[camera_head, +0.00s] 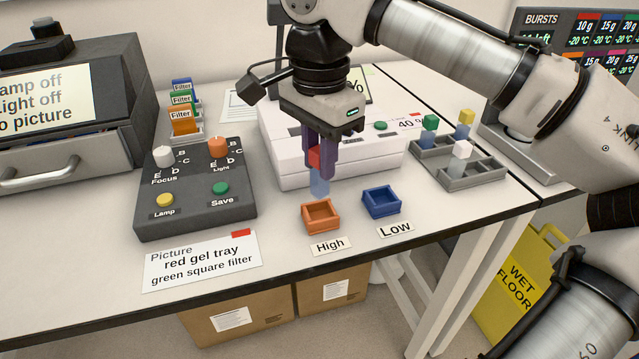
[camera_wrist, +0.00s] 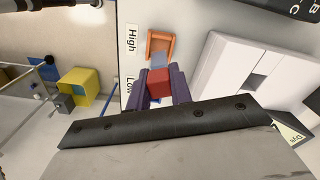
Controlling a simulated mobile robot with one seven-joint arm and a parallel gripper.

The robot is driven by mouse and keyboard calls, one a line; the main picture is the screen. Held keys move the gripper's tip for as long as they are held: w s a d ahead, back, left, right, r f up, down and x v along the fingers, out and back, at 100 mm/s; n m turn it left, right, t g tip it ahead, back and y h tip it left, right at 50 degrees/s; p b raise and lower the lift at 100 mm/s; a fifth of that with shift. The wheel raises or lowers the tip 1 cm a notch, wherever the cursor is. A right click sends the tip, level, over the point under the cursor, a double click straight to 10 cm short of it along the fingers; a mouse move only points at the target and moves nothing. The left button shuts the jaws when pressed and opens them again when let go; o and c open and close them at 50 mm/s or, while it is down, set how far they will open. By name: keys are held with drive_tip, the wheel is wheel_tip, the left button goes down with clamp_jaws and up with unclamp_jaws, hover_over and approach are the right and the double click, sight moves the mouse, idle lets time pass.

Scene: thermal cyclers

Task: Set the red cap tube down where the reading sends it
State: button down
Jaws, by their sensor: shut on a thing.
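My gripper (camera_head: 320,160) is shut on the red cap tube (camera_head: 319,183), with its red cap between the purple fingers and its pale blue body hanging below. The tube is upright, above the table and just behind the orange High tray (camera_head: 320,216) in the head view. In the wrist view the tube (camera_wrist: 159,84) is between the fingers, with the orange tray (camera_wrist: 160,45) beyond it. The blue Low tray (camera_head: 381,202) is to the right and looks empty. The white instrument (camera_head: 290,135) is behind; its screen is mostly hidden by my arm, showing only a "%" sign. Its front reads "40 %".
A grey rack (camera_head: 459,164) with green, yellow and white capped tubes stands at right. A dark control box (camera_head: 195,190) with knobs and a picture card (camera_head: 202,261) are at left. The Low (camera_head: 395,229) and High (camera_head: 330,245) labels lie near the table's front edge.

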sight(320, 185)
drive_tip(key=shift+f, duration=2.45)
drive_tip(key=shift+f, duration=0.1)
drive_tip(key=shift+f, duration=0.1)
drive_tip(key=c, duration=1.3)
unclamp_jaws()
drive_tip(key=shift+o, duration=0.2)
wheel_tip(320, 185, up, 12)
drive_tip(key=shift+r, duration=0.25)
